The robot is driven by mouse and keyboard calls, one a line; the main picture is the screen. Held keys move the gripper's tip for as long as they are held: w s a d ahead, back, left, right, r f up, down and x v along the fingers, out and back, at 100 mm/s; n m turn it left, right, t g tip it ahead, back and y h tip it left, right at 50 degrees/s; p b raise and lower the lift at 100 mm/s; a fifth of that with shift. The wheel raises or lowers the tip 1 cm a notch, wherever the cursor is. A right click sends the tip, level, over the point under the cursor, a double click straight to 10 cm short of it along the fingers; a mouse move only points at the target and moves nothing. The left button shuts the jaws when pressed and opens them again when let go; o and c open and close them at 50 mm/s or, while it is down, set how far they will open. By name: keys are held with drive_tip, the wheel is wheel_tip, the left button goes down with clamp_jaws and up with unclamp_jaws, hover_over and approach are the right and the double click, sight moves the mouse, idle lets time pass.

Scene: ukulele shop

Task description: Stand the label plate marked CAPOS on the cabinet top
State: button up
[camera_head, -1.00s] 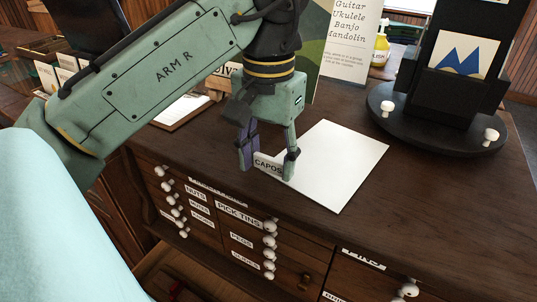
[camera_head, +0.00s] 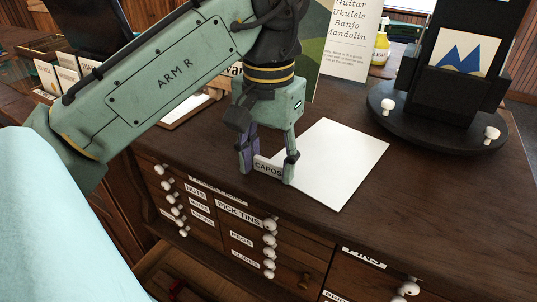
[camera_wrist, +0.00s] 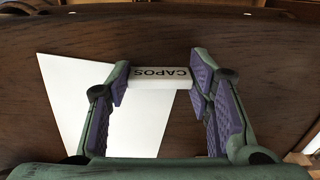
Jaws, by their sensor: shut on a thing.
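The white label plate marked CAPOS (camera_head: 268,167) is upright between the fingertips of my gripper (camera_head: 268,172). It is at the front left edge of a white sheet on the dark wooden cabinet top (camera_head: 400,180). In the wrist view, the CAPOS plate (camera_wrist: 160,78) spans the gap between the purple finger pads of my gripper (camera_wrist: 160,85), touching both. The plate's lower edge looks at or very close to the surface; I cannot tell whether it rests there.
The white sheet (camera_head: 340,160) lies flat on the top. A black round-based stand (camera_head: 435,125) with white knobs is at right, and a printed sign (camera_head: 345,45) is behind. Labelled drawers with white knobs (camera_head: 270,240) face the front. The front right top is clear.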

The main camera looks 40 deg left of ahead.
drive_tip(key=shift+f, duration=0.1)
drive_tip(key=o, duration=1.1)
